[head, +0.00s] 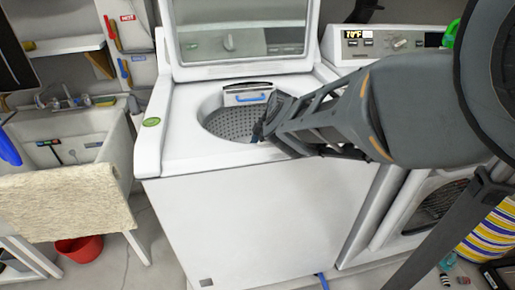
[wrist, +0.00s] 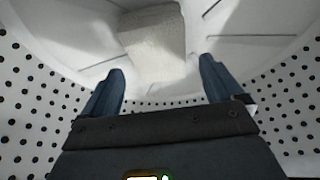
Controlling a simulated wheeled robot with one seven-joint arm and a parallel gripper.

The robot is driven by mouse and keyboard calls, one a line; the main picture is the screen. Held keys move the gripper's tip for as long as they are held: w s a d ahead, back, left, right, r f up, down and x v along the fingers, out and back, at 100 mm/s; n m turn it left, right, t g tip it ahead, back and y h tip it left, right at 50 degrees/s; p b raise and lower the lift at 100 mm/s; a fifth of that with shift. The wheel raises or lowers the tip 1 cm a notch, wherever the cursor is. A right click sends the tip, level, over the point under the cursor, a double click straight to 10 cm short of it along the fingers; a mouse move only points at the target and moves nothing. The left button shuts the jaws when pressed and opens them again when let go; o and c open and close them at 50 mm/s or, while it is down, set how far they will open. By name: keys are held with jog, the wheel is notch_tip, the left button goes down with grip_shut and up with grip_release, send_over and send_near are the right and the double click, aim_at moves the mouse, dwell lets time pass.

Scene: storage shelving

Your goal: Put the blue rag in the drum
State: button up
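The drum (head: 228,122) is the perforated grey tub inside the open top-loading washer (head: 255,215). Perforated drum wall (wrist: 25,100) shows on both sides of the fingers. A blue item (head: 8,150) is cut off at the left edge by the sink; I cannot tell whether it is the blue rag. No rag is clearly visible inside the drum.
The washer's lid (head: 240,42) stands raised behind the drum. A sink (head: 75,152) with a beige towel (head: 68,203) is at left, with a red bucket (head: 80,248) below. A second machine (head: 392,42) stands at right, behind my arm.

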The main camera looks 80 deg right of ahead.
jog(key=shift+r, duration=0.1)
jog(key=shift+r+p, duration=0.6)
jog(key=shift+p, duration=0.05)
jog(key=p+v, duration=0.1)
jog(key=v, duration=0.6)
jog(key=shift+r, duration=0.15)
jog(key=shift+s, duration=0.1)
